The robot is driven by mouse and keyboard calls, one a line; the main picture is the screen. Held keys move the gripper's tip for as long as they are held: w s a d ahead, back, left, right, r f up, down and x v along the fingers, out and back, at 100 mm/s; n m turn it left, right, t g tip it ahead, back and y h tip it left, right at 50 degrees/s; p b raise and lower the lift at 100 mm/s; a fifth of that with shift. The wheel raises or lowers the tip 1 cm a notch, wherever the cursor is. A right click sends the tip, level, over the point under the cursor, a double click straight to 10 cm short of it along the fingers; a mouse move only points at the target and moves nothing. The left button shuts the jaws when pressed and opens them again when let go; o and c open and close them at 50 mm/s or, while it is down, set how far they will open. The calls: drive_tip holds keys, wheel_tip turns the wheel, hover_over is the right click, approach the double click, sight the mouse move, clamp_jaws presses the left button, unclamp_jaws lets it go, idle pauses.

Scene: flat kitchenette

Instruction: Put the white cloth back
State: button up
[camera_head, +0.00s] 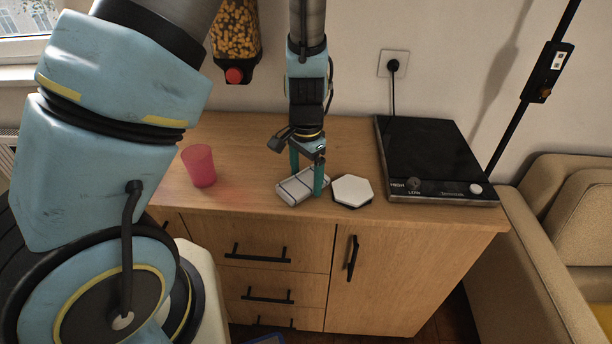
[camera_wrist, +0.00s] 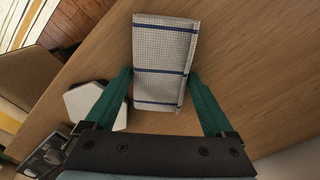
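The white cloth (camera_head: 298,187), folded into a rectangle with dark blue stripes, lies flat on the wooden counter. It also shows in the wrist view (camera_wrist: 163,58). My gripper (camera_head: 307,181) points down over the cloth with its green fingers apart. In the wrist view my gripper (camera_wrist: 163,95) has one finger on each side of the cloth, with a small gap on the right. Whether the left finger touches the cloth I cannot tell.
A white hexagonal piece (camera_head: 352,190) lies just right of the cloth. A pink cup (camera_head: 199,165) stands to the left, and a black hotplate (camera_head: 432,150) to the right. A dispenser (camera_head: 235,40) hangs on the wall behind. The counter (camera_head: 245,178) is clear between cup and cloth.

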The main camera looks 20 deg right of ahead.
sight(306, 178)
drive_tip(key=shift+o, duration=0.6)
drive_tip(key=shift+r, duration=0.3)
wheel_tip(306, 178, up, 12)
drive_tip(key=b, duration=0.1)
drive_tip(key=a+r+n+t, duration=0.1)
drive_tip(key=a+n, duration=1.1)
drive_tip(key=a, duration=1.4)
drive_tip(key=shift+w+a+n+t, duration=0.15)
drive_tip(key=shift+w+n+t, duration=0.15)
drive_tip(key=shift+w+n, duration=0.1)
drive_tip(key=shift+r, duration=0.1)
